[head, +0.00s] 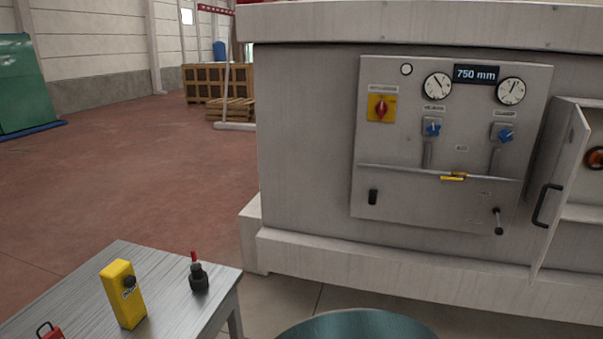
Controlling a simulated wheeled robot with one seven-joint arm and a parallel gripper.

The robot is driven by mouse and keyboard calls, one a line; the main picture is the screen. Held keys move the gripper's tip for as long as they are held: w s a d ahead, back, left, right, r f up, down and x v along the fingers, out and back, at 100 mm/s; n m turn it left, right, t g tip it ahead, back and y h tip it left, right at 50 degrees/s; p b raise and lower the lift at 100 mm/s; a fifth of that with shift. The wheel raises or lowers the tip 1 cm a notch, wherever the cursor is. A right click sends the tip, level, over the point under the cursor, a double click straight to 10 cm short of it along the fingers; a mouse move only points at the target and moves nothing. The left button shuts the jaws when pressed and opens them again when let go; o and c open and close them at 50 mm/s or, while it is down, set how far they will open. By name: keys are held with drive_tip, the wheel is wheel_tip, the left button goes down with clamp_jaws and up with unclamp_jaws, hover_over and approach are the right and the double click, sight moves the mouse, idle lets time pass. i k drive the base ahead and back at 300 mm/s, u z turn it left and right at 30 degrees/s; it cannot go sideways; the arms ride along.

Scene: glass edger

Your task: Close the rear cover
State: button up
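A grey hinged cover (559,186) with a dark bar handle (547,205) stands open at the right of the grey machine (307,150). It sticks out from the machine's face, and an opening with a shelf and a round orange-and-black part (595,158) shows to its right. Whether this is the rear cover I cannot tell; no label on it is readable. The right side of the opening is cut off by the picture's edge. My gripper is not in view.
A control panel (400,147) with gauges, blue valves and a small black lever (498,222) lies left of the cover. A metal table (178,305) with a yellow device (123,294) and a dark bottle (198,276) stands lower left.

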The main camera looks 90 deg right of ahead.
sight(579, 131)
drive_tip(key=z, duration=4.75)
